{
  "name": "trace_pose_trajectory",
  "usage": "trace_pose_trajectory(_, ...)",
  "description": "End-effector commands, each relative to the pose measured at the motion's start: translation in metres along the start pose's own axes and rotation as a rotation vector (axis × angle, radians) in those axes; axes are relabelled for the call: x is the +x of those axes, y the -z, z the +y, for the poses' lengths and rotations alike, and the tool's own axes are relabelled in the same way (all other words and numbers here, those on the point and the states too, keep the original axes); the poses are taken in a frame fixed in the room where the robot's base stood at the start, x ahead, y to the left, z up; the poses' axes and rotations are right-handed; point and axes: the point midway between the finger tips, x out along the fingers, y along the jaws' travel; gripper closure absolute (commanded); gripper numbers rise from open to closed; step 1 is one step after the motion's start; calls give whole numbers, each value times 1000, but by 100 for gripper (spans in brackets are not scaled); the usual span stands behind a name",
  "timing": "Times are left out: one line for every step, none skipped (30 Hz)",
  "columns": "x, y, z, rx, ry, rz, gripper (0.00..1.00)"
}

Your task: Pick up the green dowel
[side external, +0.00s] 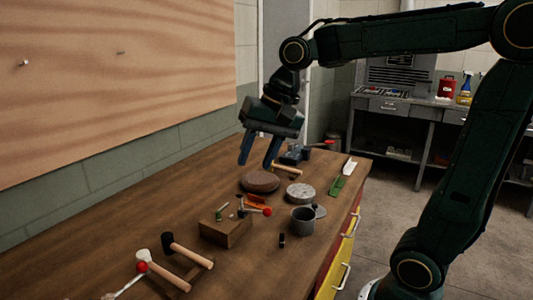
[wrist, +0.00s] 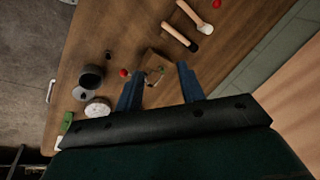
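The small green dowel (side external: 218,215) stands in the top of a wooden block (side external: 227,233) on the bench in the side view, with other small pieces beside it. In the wrist view the block (wrist: 152,57) shows just beyond the fingertips; a small green spot there may be the dowel, but it is too small to be sure. My gripper (side external: 256,163) is open and empty, above the bench and behind the block, near a round brown disc.
A grey mug (side external: 302,221), a pale round disc (side external: 300,193), a brown disc (side external: 261,182) and a small black cylinder (side external: 282,241) are around the block. Mallets (side external: 187,251) lie at the front. A wall panel (side external: 110,90) stands at left.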

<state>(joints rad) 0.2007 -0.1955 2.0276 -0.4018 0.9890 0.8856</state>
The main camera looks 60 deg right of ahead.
Motion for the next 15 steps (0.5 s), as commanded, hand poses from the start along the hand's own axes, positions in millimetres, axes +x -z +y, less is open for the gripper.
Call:
trace_pose_trajectory(4,11,-4,50,-2,-17,61)
trace_pose_trajectory(7,17,-6,81,-2,-26,61)
trace_pose_trajectory(10,24,-8,123,-4,-39,61)
trace_pose_trajectory(12,30,-10,153,-4,-49,61)
trace_pose_trajectory(15,35,-12,184,-6,-57,61)
trace_pose_trajectory(18,43,-13,225,-8,-70,61)
trace_pose_trajectory(21,49,-15,256,-10,-80,61)
trace_pose_trajectory(24,54,-16,287,-12,-89,61)
trace_pose_trajectory(28,62,-17,327,-15,-101,61)
trace_pose_trajectory(31,68,-17,359,-18,-109,61)
trace_pose_trajectory(34,73,-18,389,-20,-118,61)
trace_pose_trajectory(39,81,-18,430,-25,-130,61)
trace_pose_trajectory(43,87,-17,461,-29,-140,61)
trace_pose_trajectory(46,92,-17,491,-33,-148,61)
trace_pose_trajectory(51,100,-16,533,-39,-160,61)
